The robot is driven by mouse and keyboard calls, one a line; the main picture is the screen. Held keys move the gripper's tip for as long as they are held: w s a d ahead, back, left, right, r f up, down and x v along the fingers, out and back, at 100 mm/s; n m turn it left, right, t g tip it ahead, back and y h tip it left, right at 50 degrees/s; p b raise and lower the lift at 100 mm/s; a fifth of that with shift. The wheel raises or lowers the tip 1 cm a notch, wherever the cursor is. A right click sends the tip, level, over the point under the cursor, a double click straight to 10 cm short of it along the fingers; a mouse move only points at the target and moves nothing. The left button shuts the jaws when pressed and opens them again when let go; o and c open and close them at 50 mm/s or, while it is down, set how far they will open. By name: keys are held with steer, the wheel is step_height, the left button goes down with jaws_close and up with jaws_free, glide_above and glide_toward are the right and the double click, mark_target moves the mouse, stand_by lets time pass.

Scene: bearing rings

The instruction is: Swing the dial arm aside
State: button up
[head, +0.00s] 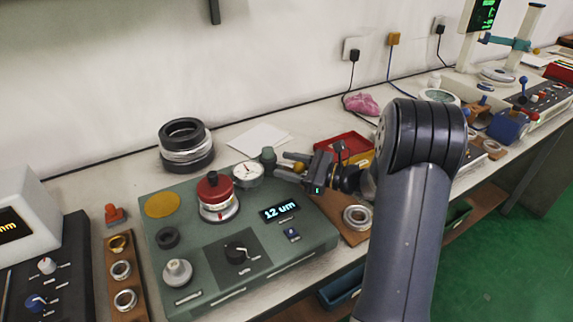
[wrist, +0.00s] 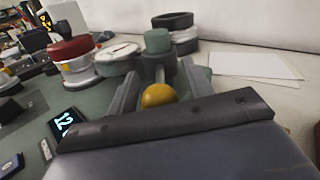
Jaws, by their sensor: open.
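The dial gauge (head: 248,174) has a round white face and sits beside the red-topped spindle (head: 216,190) on the green instrument (head: 300,243). A green post (head: 268,158) stands just right of the dial. A yellow ball knob (head: 298,167) is on the near side of the post. My gripper (head: 290,162) is open, with its fingers on either side of the knob. In the wrist view the yellow knob (wrist: 158,95) lies between the two fingers, with the post (wrist: 158,42) and dial (wrist: 118,58) beyond. Whether the fingers touch the knob cannot be told.
Stacked dark and silver rings (head: 186,145) stand behind the instrument, near a white sheet (head: 260,140). A red tray (head: 345,148) and a wooden board with a ring (head: 357,217) are to the right. A wooden ring holder (head: 122,272) is at left.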

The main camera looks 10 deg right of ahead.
steer(key=shift+w+a, duration=0.2)
steer(key=shift+a, duration=0.15)
steer(key=shift+c, duration=0.2)
jaws_close()
